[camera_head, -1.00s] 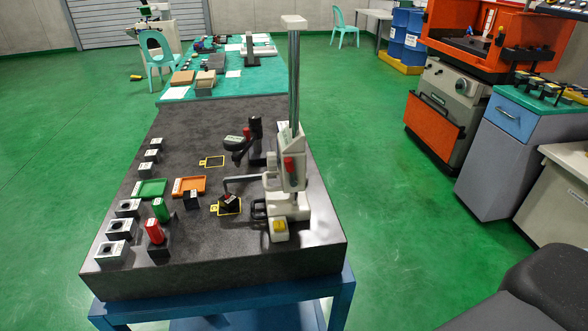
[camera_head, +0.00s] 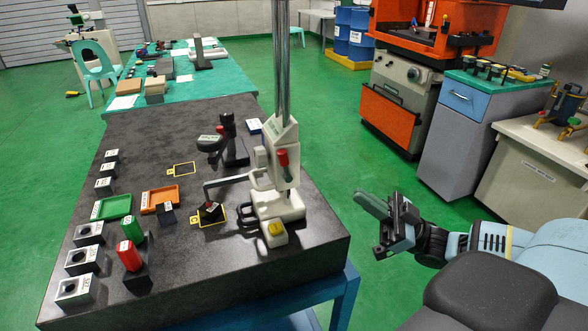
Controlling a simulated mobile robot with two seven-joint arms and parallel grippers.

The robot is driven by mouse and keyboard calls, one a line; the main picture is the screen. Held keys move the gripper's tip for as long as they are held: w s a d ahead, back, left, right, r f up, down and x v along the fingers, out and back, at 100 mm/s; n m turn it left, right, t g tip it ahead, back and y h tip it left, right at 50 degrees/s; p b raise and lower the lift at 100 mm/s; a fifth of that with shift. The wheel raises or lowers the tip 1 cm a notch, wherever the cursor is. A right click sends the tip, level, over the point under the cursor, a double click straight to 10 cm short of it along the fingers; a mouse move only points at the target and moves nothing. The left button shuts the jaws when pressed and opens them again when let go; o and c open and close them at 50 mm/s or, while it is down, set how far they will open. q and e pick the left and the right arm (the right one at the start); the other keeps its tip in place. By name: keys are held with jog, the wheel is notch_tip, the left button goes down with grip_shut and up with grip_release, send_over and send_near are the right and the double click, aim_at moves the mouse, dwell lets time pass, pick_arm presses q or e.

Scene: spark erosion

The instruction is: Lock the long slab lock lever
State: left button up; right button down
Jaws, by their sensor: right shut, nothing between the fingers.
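A tall height gauge (camera_head: 282,185) with a pale body and steel column stands at the right of a dark granite slab (camera_head: 180,255). A red lever (camera_head: 283,158) sits on the front of its carriage and points roughly upward. I cannot tell which of these the task calls the long slab lock lever. My right gripper (camera_head: 368,203) is off the slab's right side, over the floor and apart from the gauge. It is shut and empty. My left gripper is out of view.
Red (camera_head: 128,256) and green (camera_head: 131,227) cylinders, grey blocks (camera_head: 74,290) and orange (camera_head: 160,198) and green (camera_head: 113,208) trays sit on the slab's left half. A yellow button (camera_head: 276,228) is on the gauge's base. Floor is free right of the slab.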

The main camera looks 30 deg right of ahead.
jog(key=shift+d+r+n+y, duration=0.15)
jog(key=shift+r+n+y, duration=0.2)
jog(key=shift+r, duration=0.25)
send_near(287, 152)
notch_tip(287, 152, up, 4)
jog(key=w+a, duration=0.2)
jog(key=shift+w+a+f, duration=0.2)
jog(key=shift+w+a, duration=0.35)
jog(key=shift+a, duration=0.15)
jog(key=shift+d+g+y, duration=0.1)
jog(key=shift+g+y, duration=0.15)
jog(key=shift+g, duration=0.15)
